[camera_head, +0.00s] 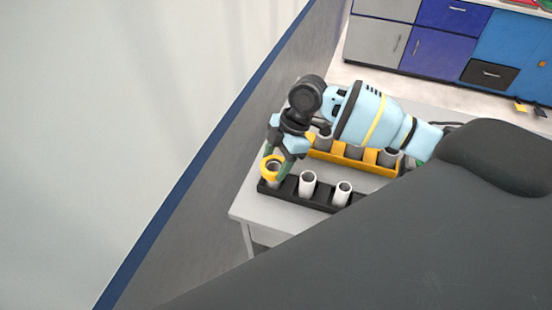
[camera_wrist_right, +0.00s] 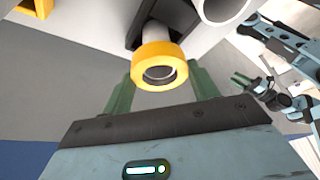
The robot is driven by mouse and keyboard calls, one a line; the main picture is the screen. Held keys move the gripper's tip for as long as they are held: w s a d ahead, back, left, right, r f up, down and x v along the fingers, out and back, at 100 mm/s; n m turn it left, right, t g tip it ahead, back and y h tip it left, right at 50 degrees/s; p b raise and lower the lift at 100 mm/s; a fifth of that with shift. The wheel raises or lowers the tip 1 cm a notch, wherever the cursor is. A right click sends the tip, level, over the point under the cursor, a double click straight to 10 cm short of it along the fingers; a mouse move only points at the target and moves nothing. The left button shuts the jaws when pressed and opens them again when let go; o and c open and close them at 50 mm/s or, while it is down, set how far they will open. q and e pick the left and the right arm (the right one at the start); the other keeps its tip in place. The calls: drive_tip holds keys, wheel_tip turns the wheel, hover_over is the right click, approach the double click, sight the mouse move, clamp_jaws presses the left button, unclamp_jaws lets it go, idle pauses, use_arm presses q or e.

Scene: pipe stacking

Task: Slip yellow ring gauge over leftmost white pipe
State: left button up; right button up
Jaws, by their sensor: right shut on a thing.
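The yellow ring gauge (camera_head: 271,165) is at the top of the leftmost white pipe (camera_head: 273,181), which stands upright in a black rack. My right gripper (camera_head: 281,167) is shut on the ring from above. In the right wrist view, the ring (camera_wrist_right: 157,64) is between the green fingers of my right gripper (camera_wrist_right: 160,85). The pipe (camera_wrist_right: 166,20) shows behind it, and a pipe opening shows inside the ring. The ring seems to be around the pipe's end; how far down it sits is hard to tell. My left gripper (camera_wrist_right: 243,83) appears small in the right wrist view.
The black rack (camera_head: 290,194) also holds a middle white pipe (camera_head: 307,185) and a right white pipe (camera_head: 343,193). A yellow rack (camera_head: 346,162) with grey pipes stands behind it, partly under my right arm. The grey table's left edge (camera_head: 237,205) is close to the rack.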

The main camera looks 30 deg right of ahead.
drive_tip(key=o, duration=1.1)
drive_tip(key=shift+o, duration=0.2)
drive_tip(key=v, duration=0.8)
drive_tip(key=shift+s+f, duration=0.1)
drive_tip(key=shift+f, duration=0.05)
